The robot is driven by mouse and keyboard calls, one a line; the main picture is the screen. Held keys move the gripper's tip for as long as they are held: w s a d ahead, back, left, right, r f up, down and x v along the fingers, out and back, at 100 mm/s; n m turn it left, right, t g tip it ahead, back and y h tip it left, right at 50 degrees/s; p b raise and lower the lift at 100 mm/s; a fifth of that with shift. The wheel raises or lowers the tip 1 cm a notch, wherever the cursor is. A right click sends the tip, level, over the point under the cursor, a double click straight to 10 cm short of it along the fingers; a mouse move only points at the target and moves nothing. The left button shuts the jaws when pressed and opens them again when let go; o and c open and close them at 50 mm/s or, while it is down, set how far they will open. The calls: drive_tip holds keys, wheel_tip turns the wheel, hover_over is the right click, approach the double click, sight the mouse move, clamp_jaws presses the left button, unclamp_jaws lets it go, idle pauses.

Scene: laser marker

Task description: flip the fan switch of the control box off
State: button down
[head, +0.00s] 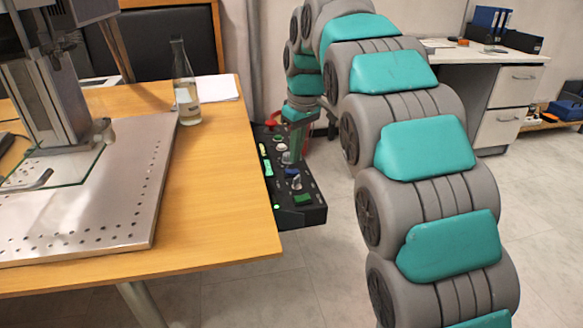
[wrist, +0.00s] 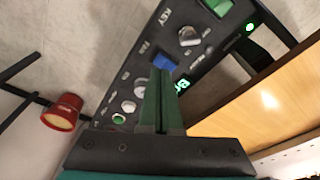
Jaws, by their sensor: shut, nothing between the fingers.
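The black control box (head: 297,215) is mounted at the right edge of the wooden table; it runs diagonally across the wrist view (wrist: 150,40). The blue fan switch (wrist: 165,62) is beside a label that seems to read FAN; a small blue part also shows in the head view (head: 291,173). My gripper (wrist: 162,74) is shut and empty, its green fingers pointing at the blue switch. The fingertips overlap the switch's lower edge in the wrist view; I cannot tell whether they touch it. In the head view my gripper (head: 292,158) is just above the box.
A silver key knob (wrist: 189,37) and a green button (wrist: 217,5) are near the switch. White and green round buttons (wrist: 119,118) lie on its other side. A bottle (head: 185,85) and metal machine plate (head: 110,205) stand on the table.

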sight(296, 171)
wheel_tip(296, 171, up, 5)
drive_tip(key=shift+f+p, duration=0.2)
drive_tip(key=shift+p, duration=0.9)
drive_tip(key=s+d+m, duration=0.1)
drive_tip(key=s+d, duration=0.1)
drive_tip(key=s+d+f, duration=0.1)
drive_tip(key=s+d, duration=0.1)
drive_tip(key=s, duration=0.1)
drive_tip(key=s+d+m, duration=0.1)
drive_tip(key=s+d, duration=0.1)
drive_tip(key=shift+s+d+f+m+g, duration=0.15)
drive_tip(key=shift+s+m+g, duration=0.15)
drive_tip(key=s+d+f+m, duration=0.2)
drive_tip(key=s+d+f, duration=0.1)
drive_tip(key=s, duration=0.8)
drive_tip(key=s+d+f+m+g, duration=0.1)
drive_tip(key=s+d+f, duration=0.3)
drive_tip(key=s, duration=0.7)
drive_tip(key=s+d+f+m+g+h, duration=0.1)
drive_tip(key=s+d+f+m, duration=0.2)
drive_tip(key=s+f, duration=0.4)
drive_tip(key=s+d, duration=0.1)
drive_tip(key=s, duration=0.3)
drive_tip(key=shift+s+f+m, duration=0.2)
drive_tip(key=shift+m, duration=0.1)
drive_tip(key=shift+a, duration=0.1)
